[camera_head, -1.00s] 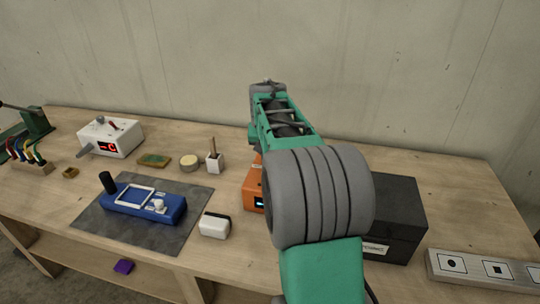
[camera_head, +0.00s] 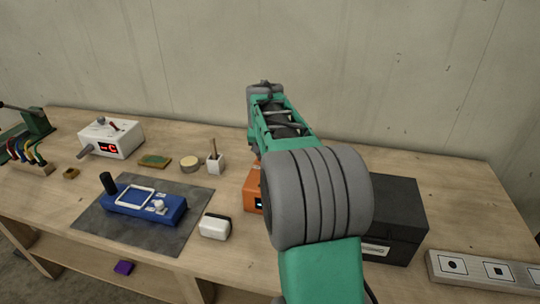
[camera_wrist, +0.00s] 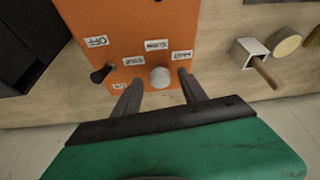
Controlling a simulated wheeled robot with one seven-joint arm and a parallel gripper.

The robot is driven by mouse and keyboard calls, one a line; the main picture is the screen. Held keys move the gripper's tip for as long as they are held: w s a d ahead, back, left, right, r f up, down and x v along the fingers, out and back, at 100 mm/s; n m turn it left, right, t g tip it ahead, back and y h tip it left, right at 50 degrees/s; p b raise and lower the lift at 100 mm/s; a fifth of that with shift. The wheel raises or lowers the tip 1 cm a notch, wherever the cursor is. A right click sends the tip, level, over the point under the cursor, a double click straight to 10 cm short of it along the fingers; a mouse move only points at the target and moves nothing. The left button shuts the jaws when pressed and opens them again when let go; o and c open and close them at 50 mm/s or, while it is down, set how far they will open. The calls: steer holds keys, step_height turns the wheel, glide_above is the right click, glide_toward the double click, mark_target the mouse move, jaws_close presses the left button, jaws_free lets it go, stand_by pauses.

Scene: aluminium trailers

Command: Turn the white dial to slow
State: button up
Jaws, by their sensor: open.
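The orange box (camera_wrist: 125,22) fills the upper middle of the wrist view; in the head view only a strip of this orange box (camera_head: 253,186) shows behind my arm. The white dial (camera_wrist: 160,76) is a round knob near the box's edge. Labels around it appear upside down; one looks like SLOW (camera_wrist: 157,45) and another like FAST (camera_wrist: 181,56). I cannot tell where the dial points. My gripper (camera_wrist: 159,79) is open, with one finger on either side of the dial; contact is unclear. In the head view the fingers are hidden.
A black lever (camera_wrist: 102,74) stands on the orange box, left of the dial. A dark box (camera_head: 400,205) is right of my arm.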

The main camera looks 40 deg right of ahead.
steer(key=shift+r, duration=0.1)
steer(key=v, duration=0.7)
steer(key=shift+r+b, duration=0.3)
steer(key=shift+b, duration=0.1)
steer(key=shift+s+a, duration=0.1)
steer(key=shift+s, duration=0.05)
steer(key=s+a+f+n+y, duration=0.1)
steer(key=s+a+f, duration=0.3)
steer(key=a, duration=0.4)
steer(key=s+a+f+n+y, duration=0.1)
steer(key=s+a+f+n, duration=0.3)
steer(key=s+a, duration=0.3)
steer(key=s+a+f+n, duration=0.3)
steer(key=s+a, duration=0.3)
steer(key=a, duration=0.4)
steer(key=shift+s+f+y, duration=0.15)
steer(key=shift+f+y, duration=0.25)
steer(key=shift+f, duration=0.5)
